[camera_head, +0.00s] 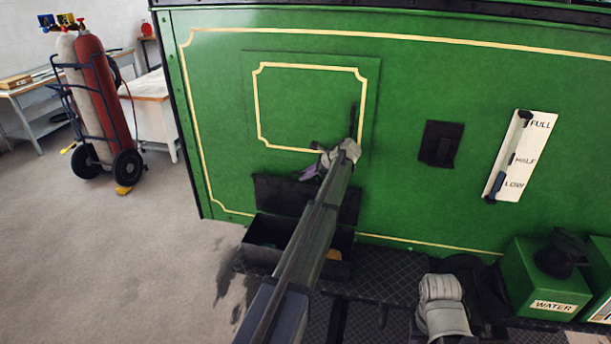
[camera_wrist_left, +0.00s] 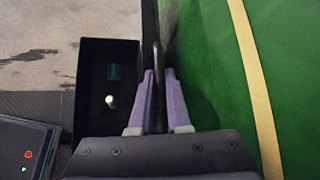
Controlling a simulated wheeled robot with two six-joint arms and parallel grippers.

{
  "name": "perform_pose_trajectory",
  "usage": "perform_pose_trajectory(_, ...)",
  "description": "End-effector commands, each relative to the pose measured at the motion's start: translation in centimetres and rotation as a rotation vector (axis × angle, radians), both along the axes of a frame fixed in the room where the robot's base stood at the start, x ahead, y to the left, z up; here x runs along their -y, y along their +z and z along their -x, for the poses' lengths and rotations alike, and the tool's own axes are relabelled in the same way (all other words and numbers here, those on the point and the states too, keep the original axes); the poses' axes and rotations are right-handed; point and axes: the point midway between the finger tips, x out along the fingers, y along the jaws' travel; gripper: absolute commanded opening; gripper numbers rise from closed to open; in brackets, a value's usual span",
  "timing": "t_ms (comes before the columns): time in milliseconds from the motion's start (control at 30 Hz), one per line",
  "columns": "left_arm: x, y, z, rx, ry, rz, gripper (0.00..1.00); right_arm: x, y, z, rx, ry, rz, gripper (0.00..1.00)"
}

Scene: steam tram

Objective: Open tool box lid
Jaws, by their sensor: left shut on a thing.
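The black tool box (camera_head: 262,254) stands on the dark tread plate against the green tram side. Its lid (camera_head: 275,193) is raised, roughly upright behind the box, and the inside is exposed. My left gripper (camera_head: 310,173) is at the lid's top edge, and my arm hides the middle of lid and box. In the left wrist view, the purple fingers of my left gripper (camera_wrist_left: 158,98) are shut on the lid, seen edge-on. Beside them, the open box (camera_wrist_left: 92,100) holds a small teal item and a pale round-ended one. My right gripper is not in view.
The green tram panel (camera_head: 410,60) is close behind the lid. A level gauge plate (camera_head: 530,135) and a green water can (camera_head: 540,285) are at right. A gas-cylinder trolley (camera_head: 95,110) and tables stand at far left. The floor (camera_head: 120,250) left of the box is clear.

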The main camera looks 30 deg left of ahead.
Motion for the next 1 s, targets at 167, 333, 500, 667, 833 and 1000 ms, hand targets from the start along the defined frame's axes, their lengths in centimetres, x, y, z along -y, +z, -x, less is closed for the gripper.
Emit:
perform_pose_trajectory(167,-0.02,0.00,-0.01,0.001,0.001,0.000,0.00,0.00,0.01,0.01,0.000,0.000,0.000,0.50)
perform_pose_trajectory(333,-0.02,0.01,0.00,0.001,0.001,0.000,0.00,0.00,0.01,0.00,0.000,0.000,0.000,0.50)
perform_pose_trajectory(500,-0.02,0.01,0.00,0.001,0.001,0.000,0.31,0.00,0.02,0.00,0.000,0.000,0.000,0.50)
perform_pose_trajectory(667,-0.02,0.02,0.00,0.001,0.001,0.000,0.45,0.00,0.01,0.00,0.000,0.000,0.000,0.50)
perform_pose_trajectory(833,-0.02,0.02,0.00,0.000,0.000,0.000,0.45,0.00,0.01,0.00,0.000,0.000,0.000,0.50)
perform_pose_trajectory(1000,0.31,0.43,0.01,0.001,-0.001,0.000,0.45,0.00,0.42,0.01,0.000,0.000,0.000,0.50)
